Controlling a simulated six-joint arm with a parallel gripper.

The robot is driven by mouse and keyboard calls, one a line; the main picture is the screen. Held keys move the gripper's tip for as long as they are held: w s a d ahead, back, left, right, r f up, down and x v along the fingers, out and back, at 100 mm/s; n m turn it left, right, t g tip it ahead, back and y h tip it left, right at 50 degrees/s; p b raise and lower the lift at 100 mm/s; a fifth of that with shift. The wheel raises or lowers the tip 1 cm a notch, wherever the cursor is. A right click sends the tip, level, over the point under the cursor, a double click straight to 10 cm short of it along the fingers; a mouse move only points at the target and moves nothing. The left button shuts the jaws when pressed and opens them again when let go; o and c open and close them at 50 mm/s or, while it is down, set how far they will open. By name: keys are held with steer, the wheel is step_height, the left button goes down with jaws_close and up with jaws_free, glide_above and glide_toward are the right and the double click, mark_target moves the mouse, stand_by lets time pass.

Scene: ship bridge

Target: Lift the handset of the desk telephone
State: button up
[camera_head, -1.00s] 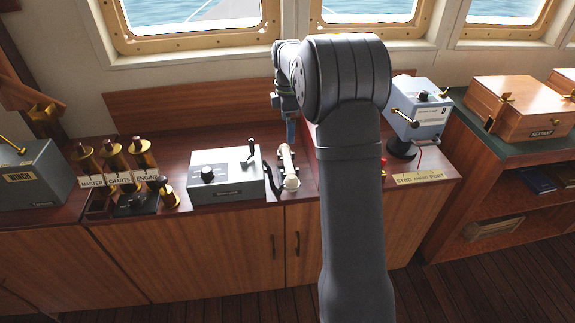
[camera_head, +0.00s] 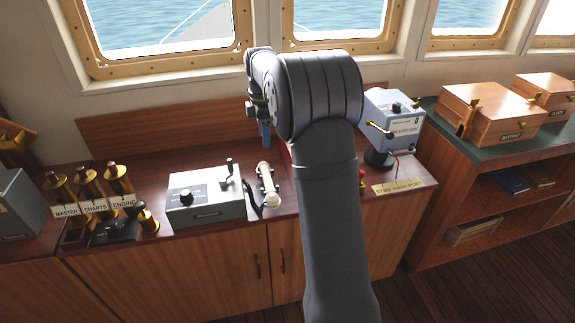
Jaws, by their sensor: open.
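A cream handset (camera_head: 266,184) lies lengthwise on the dark red-brown console top, just right of a grey box. I cannot tell whether a cradle is under it. A dark curved piece (camera_head: 254,198) shows between it and the box. My gripper (camera_head: 266,136), with a blue finger pointing down, is beyond the far end of the handset in the picture, with a small gap between them. It is open and holds nothing that I can see. My arm hides the console to the right of the handset.
The grey box (camera_head: 205,198) with knob and lever stands close left of the handset. Brass pieces with labels (camera_head: 92,207) stand further left. A blue-grey device (camera_head: 393,120) is on the right, behind my arm. A wooden back panel (camera_head: 165,127) rises behind the gripper.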

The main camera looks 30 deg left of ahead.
steer(key=m, duration=1.8)
glide_above(267, 178)
step_height(267, 178, down, 13)
steer(key=shift+d+r, duration=0.15)
step_height(267, 178, down, 5)
steer(key=shift+w+f, duration=0.1)
jaws_close()
